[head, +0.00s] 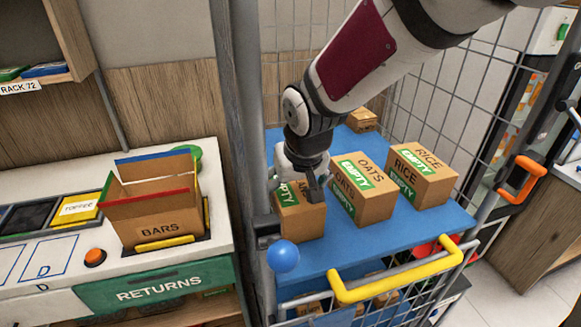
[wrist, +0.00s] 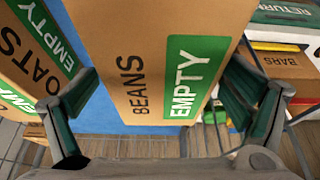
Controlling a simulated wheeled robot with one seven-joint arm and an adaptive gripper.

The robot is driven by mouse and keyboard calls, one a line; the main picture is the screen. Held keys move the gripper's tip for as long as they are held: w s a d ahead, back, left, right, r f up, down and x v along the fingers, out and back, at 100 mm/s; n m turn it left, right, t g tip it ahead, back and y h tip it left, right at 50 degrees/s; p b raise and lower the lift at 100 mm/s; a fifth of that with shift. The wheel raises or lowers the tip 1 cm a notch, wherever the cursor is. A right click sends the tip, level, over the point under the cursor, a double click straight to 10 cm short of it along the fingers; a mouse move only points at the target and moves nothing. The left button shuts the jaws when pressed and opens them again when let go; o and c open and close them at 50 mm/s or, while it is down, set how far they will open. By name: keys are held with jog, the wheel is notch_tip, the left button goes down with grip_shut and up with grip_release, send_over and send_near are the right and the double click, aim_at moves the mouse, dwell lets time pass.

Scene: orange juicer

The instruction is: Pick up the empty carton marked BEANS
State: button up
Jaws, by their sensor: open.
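The carton marked BEANS (wrist: 150,75) fills the middle of the wrist view, with a green EMPTY label beside its name. In the head view this brown carton (head: 301,222) stands on the blue shelf (head: 325,258), its top and lettering partly hidden by my gripper (head: 308,185). My gripper's two fingers (wrist: 155,100) are open, one on each side of the carton in the wrist view. I cannot tell whether either finger touches it.
An OATS carton (head: 363,190) stands close to the right of it, then a RICE carton (head: 422,178). A yellow handle (head: 395,275) and blue ball (head: 283,257) are in front. A post (head: 236,130) and an open BARS box (head: 155,215) are to the left.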

jog(key=shift+c, duration=0.3)
jog(key=c, duration=1.4)
